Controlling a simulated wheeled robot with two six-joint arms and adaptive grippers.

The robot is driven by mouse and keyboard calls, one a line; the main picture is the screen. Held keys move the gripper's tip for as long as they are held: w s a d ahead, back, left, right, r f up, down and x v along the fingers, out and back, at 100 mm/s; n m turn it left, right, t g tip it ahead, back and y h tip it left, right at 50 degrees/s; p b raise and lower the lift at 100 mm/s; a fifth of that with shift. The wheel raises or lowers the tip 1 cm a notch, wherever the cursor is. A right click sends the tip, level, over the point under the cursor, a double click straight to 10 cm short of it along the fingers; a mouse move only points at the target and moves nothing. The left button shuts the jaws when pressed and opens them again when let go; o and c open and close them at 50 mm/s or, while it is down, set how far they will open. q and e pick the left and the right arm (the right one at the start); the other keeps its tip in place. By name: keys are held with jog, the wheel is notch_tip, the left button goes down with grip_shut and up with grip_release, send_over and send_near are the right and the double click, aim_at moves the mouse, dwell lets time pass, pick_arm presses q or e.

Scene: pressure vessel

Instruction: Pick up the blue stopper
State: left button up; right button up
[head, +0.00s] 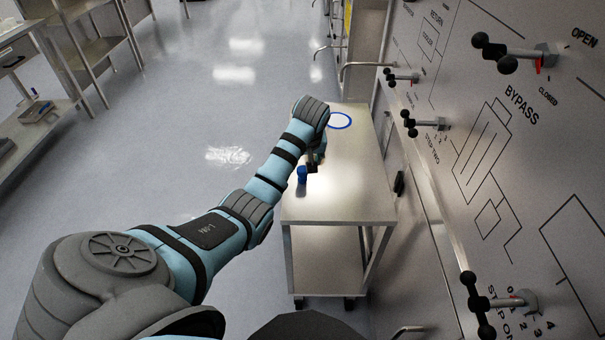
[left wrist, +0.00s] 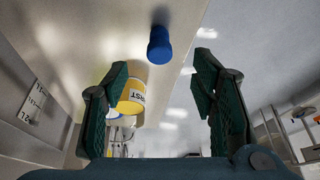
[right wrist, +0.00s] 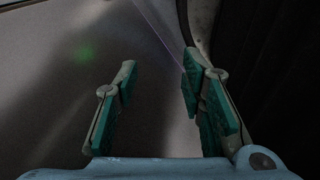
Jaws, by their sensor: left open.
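The blue stopper (head: 302,174) stands upright on the top of the steel cart (head: 345,205), near its left edge. My left gripper (head: 313,167) is just beside the stopper, on its right and far side in the head view. In the left wrist view the stopper (left wrist: 159,45) lies straight ahead of the open fingers (left wrist: 160,72), a little beyond the tips and centred between them. Nothing is held. My right gripper (right wrist: 158,75) is open and empty in the right wrist view, facing a plain grey surface; it does not show in the head view.
A wall panel (head: 490,130) with valve handles runs along the right. Shelving (head: 85,45) stands at the far left, with open floor between. A yellow labelled container (left wrist: 132,97) shows in the left wrist view.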

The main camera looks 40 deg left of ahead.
aim_at(302, 169)
pick_arm(q)
jog(key=b+x, duration=0.1)
jog(key=x, duration=0.2)
jog(key=b+x, duration=0.1)
jog(key=x, duration=0.2)
jog(key=b+x, duration=0.1)
jog(key=x, duration=0.2)
jog(key=shift+w+a+f, duration=0.2)
jog(key=shift+w+a, duration=0.15)
jog(key=shift+w, duration=0.05)
jog(key=shift+c, duration=0.3)
jog(key=shift+r, duration=0.1)
jog(key=c, duration=1.1)
jog(key=shift+r, duration=0.1)
